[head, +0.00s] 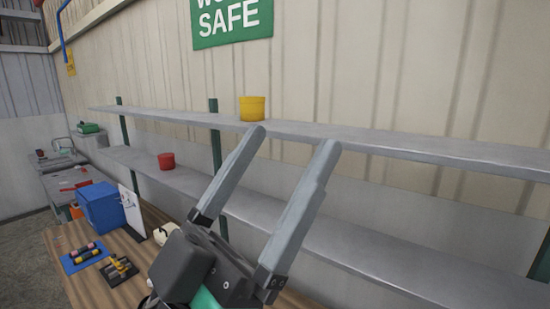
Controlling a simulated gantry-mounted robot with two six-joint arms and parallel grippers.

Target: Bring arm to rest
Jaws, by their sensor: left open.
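My left gripper (292,140) is large in the middle of the head view. Its two long grey fingers point up and stand wide apart, with nothing between them. It is in front of the grey shelves and over the wooden bench (92,288). My right gripper is not in the head view. No hose shows in this view.
An upper shelf (420,148) carries a yellow pot (252,108); a lower shelf (330,240) carries a red pot (166,161). On the bench are a blue box (100,208), a blue tray (72,263) with coloured cylinders, and a dark block with brass-coloured parts (119,268).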

